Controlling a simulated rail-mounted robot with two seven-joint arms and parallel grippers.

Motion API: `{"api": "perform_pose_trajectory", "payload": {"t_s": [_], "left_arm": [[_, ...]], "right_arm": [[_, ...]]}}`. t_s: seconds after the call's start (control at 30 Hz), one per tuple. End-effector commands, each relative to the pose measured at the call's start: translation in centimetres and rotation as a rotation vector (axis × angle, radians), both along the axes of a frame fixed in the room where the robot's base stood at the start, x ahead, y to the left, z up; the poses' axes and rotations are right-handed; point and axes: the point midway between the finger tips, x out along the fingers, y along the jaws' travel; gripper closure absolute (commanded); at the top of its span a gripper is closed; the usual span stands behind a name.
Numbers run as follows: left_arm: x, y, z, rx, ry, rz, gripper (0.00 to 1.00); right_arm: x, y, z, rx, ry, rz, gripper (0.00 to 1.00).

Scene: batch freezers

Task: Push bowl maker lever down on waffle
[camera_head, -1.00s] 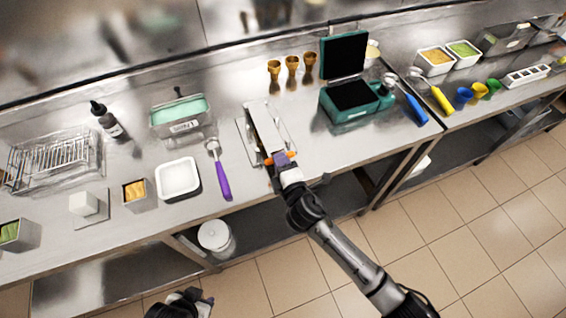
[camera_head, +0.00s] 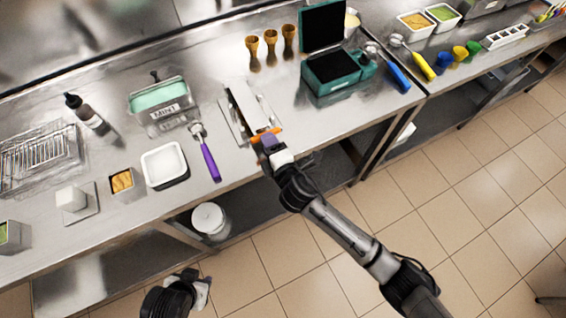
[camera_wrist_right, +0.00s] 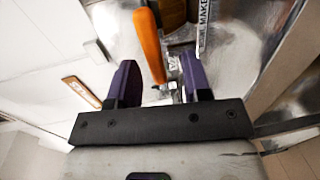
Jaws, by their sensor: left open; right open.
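The bowl maker (camera_head: 245,108) is a metal device near the front edge of the counter, with an orange lever handle (camera_head: 262,133) at its near end. In the right wrist view the orange handle (camera_wrist_right: 149,45) rises between the purple fingers, nearer the left one; contact is unclear. A brown piece (camera_wrist_right: 172,12), possibly the waffle, shows at the top, mostly cut off. My right gripper (camera_head: 268,143) is open at the handle; its fingers also show in the right wrist view (camera_wrist_right: 158,85). My left gripper (camera_head: 200,289) is open, low over the floor and away from the counter.
A purple-handled scoop (camera_head: 209,158) and a white tub (camera_head: 164,164) lie left of the bowl maker. A mint container (camera_head: 158,103) stands behind them. A green waffle iron (camera_head: 330,72) stands open at right. Several cones (camera_head: 270,45) stand behind.

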Motion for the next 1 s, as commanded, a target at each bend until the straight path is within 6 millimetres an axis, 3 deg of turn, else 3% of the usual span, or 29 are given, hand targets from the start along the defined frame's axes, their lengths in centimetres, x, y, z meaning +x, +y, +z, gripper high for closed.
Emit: {"api": "perform_pose_trajectory", "payload": {"t_s": [0.3,0.5,0.7,1.0], "left_arm": [[0.0,-0.2,0.9,-0.008,0.0,0.005,0.57],[0.0,-0.2,1.1,-0.007,0.0,0.004,0.57],[0.0,0.0,1.2,-0.001,0.0,0.001,0.57],[0.0,0.2,1.2,0.006,0.0,-0.004,0.57]], "right_arm": [[-5.7,-3.0,0.7,-0.003,0.004,0.0,0.55],[-8.5,-4.4,1.0,-0.003,0.005,-0.001,0.55],[-10.1,-5.2,1.2,-0.003,0.004,-0.002,0.55],[-10.6,-5.5,1.3,-0.003,0.004,-0.002,0.55]]}}
